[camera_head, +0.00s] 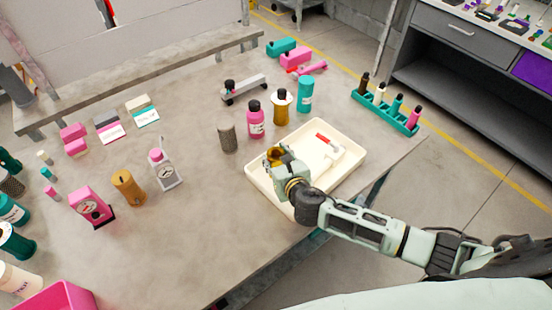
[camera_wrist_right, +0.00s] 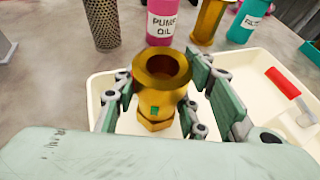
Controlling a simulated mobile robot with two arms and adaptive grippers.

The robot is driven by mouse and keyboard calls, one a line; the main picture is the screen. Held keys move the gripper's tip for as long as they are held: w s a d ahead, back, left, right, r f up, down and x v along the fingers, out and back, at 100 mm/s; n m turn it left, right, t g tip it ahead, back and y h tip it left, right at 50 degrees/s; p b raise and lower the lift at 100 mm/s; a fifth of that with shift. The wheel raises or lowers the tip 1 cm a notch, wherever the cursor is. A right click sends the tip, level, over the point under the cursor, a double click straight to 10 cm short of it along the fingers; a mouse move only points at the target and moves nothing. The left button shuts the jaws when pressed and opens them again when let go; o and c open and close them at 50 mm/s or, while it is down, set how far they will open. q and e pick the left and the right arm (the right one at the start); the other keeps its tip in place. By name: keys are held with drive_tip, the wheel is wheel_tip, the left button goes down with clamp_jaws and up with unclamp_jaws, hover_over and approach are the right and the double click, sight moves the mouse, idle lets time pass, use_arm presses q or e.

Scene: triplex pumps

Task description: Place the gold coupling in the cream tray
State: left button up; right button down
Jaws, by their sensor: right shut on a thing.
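The gold coupling (camera_wrist_right: 157,103) is a hollow, flanged piece with a hex-shaped lower part. My right gripper (camera_head: 274,157) is shut on it, with fingers on both sides of its body in the right wrist view. The coupling stands roughly upright over the left part of the cream tray (camera_head: 349,161). I cannot tell whether its bottom touches the tray floor. In the head view the gripper hides most of the coupling. My left gripper is not in view.
A white part with a red handle (camera_head: 326,141) lies in the tray's far right. A perforated cylinder (camera_head: 227,139), a pink pump oil bottle (camera_head: 256,121), a gold bottle (camera_head: 282,107) and a teal bottle (camera_head: 305,95) stand behind it.

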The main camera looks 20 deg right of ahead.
drive_tip(key=c, duration=1.1)
unclamp_jaws()
drive_tip(key=shift+r, duration=0.15)
drive_tip(key=v, duration=1.2)
drive_tip(key=shift+b, duration=0.35)
